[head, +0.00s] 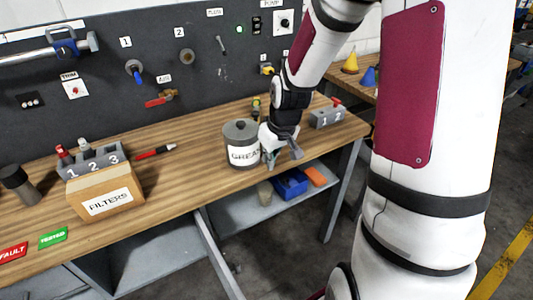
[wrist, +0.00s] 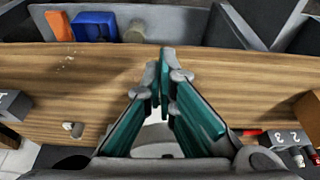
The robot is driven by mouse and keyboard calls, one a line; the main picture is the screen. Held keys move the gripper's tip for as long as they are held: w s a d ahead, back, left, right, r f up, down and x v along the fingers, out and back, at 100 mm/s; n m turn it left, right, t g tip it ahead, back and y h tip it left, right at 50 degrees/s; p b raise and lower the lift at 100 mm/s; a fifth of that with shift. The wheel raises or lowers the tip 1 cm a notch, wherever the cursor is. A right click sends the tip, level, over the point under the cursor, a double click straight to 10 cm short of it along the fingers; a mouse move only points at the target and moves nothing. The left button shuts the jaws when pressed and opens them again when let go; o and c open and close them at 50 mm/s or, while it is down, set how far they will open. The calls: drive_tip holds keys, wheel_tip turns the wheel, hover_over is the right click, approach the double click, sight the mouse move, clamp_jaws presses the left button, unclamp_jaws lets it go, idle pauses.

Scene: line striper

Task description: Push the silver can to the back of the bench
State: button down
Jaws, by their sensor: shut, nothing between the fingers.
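The silver can (head: 240,146) stands upright on the wooden bench (head: 190,158), towards its front edge. It has a grey lid with a dark knob and a white label, partly covered by my gripper. My gripper (head: 271,159) is just right of the can, low over the front part of the bench. I cannot tell whether it touches the can. In the wrist view its teal fingers (wrist: 164,70) meet at the tips with nothing between them. A pale curved surface shows low between the fingers there; I cannot tell whether it is the can.
The filters box (head: 105,192) and a numbered grey block (head: 95,160) stand left, with a red-and-black marker (head: 156,152) nearby. Another numbered block (head: 327,117) is at right. A small yellow-and-dark item (head: 256,107) stands behind the can, near the panel (head: 200,85). A blue bin (head: 290,184) sits below.

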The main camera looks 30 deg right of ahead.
sight(242, 145)
drive_tip(key=w+f, duration=0.1)
drive_tip(key=f, duration=0.1)
drive_tip(key=w+f, duration=0.3)
drive_tip(key=f, duration=0.1)
drive_tip(key=shift+w+a+f+b, duration=0.15)
drive_tip(key=shift+w+f+b, duration=0.05)
drive_tip(key=shift+w+b, duration=0.15)
drive_tip(key=shift+w, duration=0.65)
